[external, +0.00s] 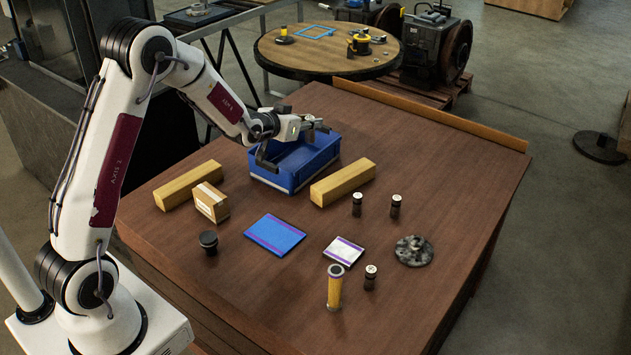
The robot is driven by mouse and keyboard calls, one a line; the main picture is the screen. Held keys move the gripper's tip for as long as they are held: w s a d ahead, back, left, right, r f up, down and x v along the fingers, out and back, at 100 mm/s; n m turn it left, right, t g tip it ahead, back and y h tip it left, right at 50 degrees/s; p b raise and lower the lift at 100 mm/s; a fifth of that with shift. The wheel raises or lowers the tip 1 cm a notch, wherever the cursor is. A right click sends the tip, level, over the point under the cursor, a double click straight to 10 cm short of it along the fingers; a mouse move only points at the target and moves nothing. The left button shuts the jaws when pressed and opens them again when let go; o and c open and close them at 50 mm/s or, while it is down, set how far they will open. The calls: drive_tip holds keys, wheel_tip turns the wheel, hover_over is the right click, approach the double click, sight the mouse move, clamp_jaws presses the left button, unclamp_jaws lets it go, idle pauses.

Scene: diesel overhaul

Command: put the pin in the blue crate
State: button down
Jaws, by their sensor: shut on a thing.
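The blue crate (313,172) stands open on the far half of the brown table. My gripper (292,143) is over the crate, with one dark finger near its left rim and the other part reaching over its back side. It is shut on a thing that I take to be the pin. The pin is small here and mostly hidden by the fingers, so its shape and its exact height over the crate cannot be told.
Wooden blocks (343,183) (188,185) flank the crate, with a small carton (211,202) at left. Nearer are a blue pad (274,235), a white pad (344,251), a yellow cylinder (335,289), several dark small parts and a mottled disc (413,251). The table's right side is clear.

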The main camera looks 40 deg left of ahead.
drive_tip(key=w+a+f, duration=0.3)
drive_tip(key=w, duration=0.5)
drive_tip(key=w+a+f, duration=0.2)
drive_tip(key=w+a, duration=0.2)
drive_tip(key=w, duration=0.3)
drive_tip(key=n+y, duration=0.2)
hover_over(317, 137)
drive_tip(key=s, duration=0.5)
wheel_tip(317, 137, down, 9)
drive_tip(key=shift+w+d+r, duration=0.15)
drive_tip(key=shift+d, duration=0.3)
drive_tip(key=shift+f, duration=2.9)
drive_tip(key=shift+f, duration=0.15)
drive_tip(key=shift+f, duration=1.95)
drive_tip(key=shift+f, duration=0.15)
